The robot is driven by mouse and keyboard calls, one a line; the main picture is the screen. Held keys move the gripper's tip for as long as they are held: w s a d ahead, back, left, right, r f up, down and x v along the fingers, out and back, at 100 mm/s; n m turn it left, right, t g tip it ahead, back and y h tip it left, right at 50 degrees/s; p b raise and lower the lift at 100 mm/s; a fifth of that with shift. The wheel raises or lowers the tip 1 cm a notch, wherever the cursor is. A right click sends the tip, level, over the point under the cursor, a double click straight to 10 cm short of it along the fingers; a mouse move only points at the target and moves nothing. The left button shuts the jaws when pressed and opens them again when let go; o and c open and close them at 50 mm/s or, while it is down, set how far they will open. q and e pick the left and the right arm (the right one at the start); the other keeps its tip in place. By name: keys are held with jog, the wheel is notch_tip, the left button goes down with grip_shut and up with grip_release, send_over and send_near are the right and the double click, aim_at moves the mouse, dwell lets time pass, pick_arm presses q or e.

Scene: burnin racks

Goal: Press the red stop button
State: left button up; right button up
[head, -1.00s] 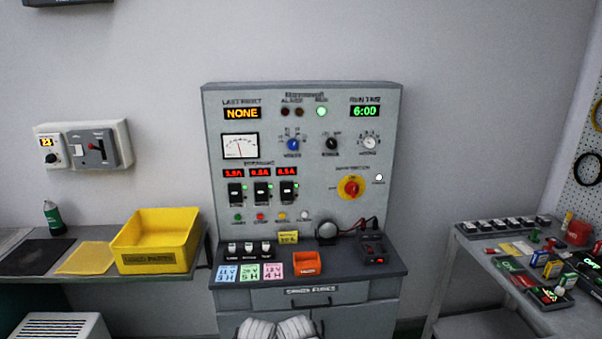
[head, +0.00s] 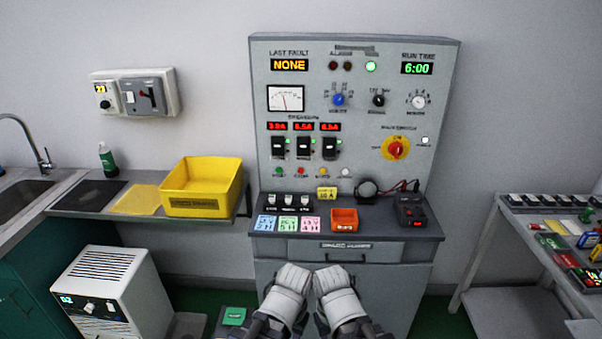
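The red stop button (head: 301,171) is a small round button low on the grey control panel (head: 440,110). It sits in a row between a green button (head: 279,171) and a yellow button (head: 323,171), with a white button (head: 346,172) at the right. Nothing covers it. My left gripper (head: 293,277) and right gripper (head: 332,279) are side by side at the bottom, in front of the console's drawer, below the button and apart from it. Their fingers cannot be made out, and no held object shows.
The console shelf (head: 385,228) holds switches, coloured cards, an orange bin (head: 344,219) and a dark meter box (head: 411,212). A red knob on a yellow plate (head: 396,148) is on the panel. A yellow bin (head: 203,208) stands left; a cluttered bench (head: 520,215) is right.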

pick_arm(q)
grip_shut()
dwell(1.4)
